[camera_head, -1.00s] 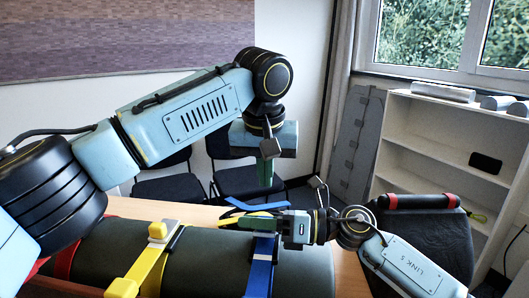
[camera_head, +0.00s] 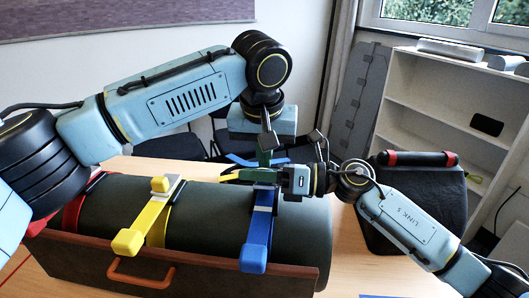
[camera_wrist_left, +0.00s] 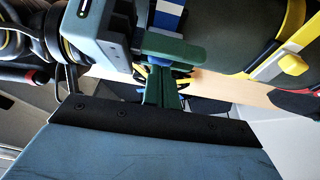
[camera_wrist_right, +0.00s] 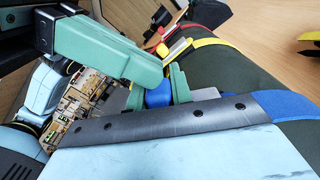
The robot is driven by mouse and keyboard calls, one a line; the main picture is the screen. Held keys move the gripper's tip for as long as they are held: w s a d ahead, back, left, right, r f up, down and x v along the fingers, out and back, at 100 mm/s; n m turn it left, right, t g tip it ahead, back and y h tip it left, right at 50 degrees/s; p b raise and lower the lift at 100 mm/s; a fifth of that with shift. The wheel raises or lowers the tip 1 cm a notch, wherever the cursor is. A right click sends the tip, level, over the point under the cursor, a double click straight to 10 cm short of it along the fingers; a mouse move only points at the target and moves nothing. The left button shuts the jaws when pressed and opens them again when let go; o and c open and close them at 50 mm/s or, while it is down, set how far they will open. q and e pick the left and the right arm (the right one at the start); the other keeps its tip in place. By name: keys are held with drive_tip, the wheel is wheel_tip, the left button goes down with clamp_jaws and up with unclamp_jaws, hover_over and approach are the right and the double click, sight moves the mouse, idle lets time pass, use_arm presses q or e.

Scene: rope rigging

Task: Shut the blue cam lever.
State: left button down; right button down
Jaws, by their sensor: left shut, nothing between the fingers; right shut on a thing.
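The blue strap with its long blue lever (camera_head: 256,240) hangs down the front of a dark green roll, its square end low. My right gripper (camera_head: 258,177) is at the top of this strap. In the right wrist view it is shut on a small blue block (camera_wrist_right: 158,96) beside a grey plate; whether this block is part of the lever I cannot tell. My left gripper (camera_head: 264,157) points down, shut and empty, just above and behind the right fingers. In the left wrist view its green fingers (camera_wrist_left: 160,90) are close to the right gripper.
A yellow strap with lever (camera_head: 140,230) and a red strap (camera_head: 75,208) cross the roll (camera_head: 205,225) to the left. The roll lies in a brown tray (camera_head: 210,277) with an orange handle.

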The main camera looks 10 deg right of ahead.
use_arm(q)
drive_tip(key=shift+s+a+f, duration=0.1)
drive_tip(key=shift+s+f, duration=0.45)
drive_tip(key=shift+f, duration=0.1)
use_arm(e)
drive_tip(key=shift+d+r, duration=0.1)
drive_tip(key=shift+w, duration=0.1)
drive_tip(key=c, duration=1.2)
unclamp_jaws()
drive_tip(key=shift+c, duration=0.2)
use_arm(q)
drive_tip(key=shift+w+r, duration=0.1)
drive_tip(key=shift+w, duration=0.05)
